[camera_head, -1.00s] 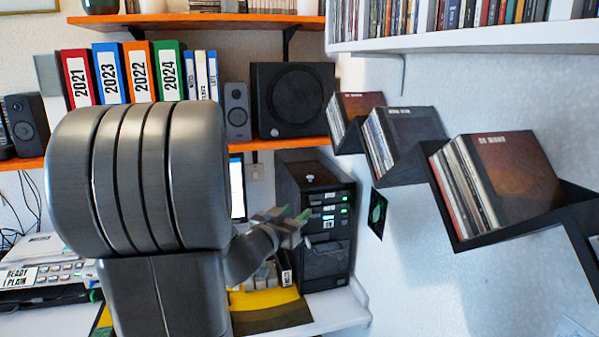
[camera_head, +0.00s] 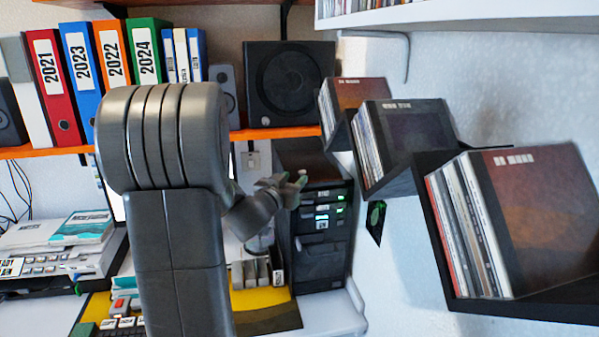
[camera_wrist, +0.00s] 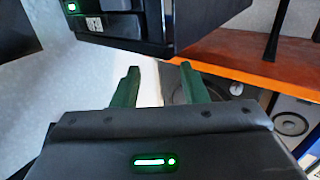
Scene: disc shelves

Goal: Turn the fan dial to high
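The black computer tower (camera_head: 322,262) stands on the desk with green-lit panels on its front. I cannot make out a fan dial for certain; a small pale knob-like spot by the tower's upper front is partly covered by my gripper or may be a fingertip. My gripper (camera_head: 287,182) is just left of the tower's upper front edge. In the wrist view my gripper (camera_wrist: 158,86) has its two green fingers apart with nothing between them. The tower (camera_wrist: 215,15) appears at the top of that view, beyond the fingertips, with one green light.
Tilted disc shelves (camera_head: 440,210) run along the right wall. An orange shelf (camera_head: 270,133) with binders and a speaker (camera_head: 290,82) is above and behind the tower. Printer-like equipment (camera_head: 55,260) sits at the left. White desk (camera_head: 335,312) shows in front.

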